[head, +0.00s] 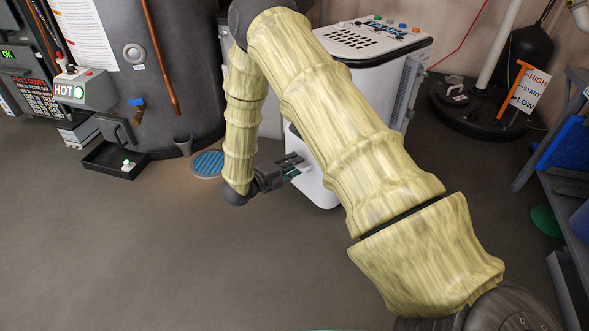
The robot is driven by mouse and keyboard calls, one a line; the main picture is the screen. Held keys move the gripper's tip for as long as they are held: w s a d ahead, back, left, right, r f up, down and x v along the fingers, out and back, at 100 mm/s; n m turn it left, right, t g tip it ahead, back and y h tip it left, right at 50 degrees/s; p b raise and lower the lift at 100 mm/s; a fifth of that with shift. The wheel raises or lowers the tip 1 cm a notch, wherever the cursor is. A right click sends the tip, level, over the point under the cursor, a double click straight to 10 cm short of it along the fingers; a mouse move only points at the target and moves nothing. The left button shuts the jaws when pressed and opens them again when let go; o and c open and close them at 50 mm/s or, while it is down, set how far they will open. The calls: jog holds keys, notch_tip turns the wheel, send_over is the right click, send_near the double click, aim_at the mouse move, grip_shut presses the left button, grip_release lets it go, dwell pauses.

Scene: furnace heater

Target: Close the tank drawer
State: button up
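A white wheeled machine (385,52) with a vented top and coloured buttons stands at upper centre, partly hidden behind my arm. Its lower white front part (318,190), which looks like the tank drawer, shows between my arm links and seems to stick out towards the left. How far it is out is hard to tell. My gripper (297,167) is low at the left of this part, pointing right, with its fingertips at or very near its front. The fingers are small and dark here, and I cannot tell whether they are apart or hold anything.
A grey tank (185,60) stands at the back left, with a black tray (100,158) on the floor by it. A blue-slatted floor drain (208,163) lies left of my gripper. A sump pit (480,110) is at the back right, a shelf (578,150) at right. The front floor is clear.

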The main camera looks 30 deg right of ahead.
jog(key=shift+w+d+f, duration=0.1)
jog(key=shift+d, duration=0.55)
jog(key=shift+c, duration=0.4)
grip_shut()
jog(key=x, duration=0.1)
jog(key=p+x, duration=0.1)
jog(key=x, duration=0.1)
jog(key=shift+d+r, duration=0.25)
jog(key=shift+d, duration=0.2)
jog(key=shift+o, duration=0.4)
grip_release()
jog(key=v, duration=1.2)
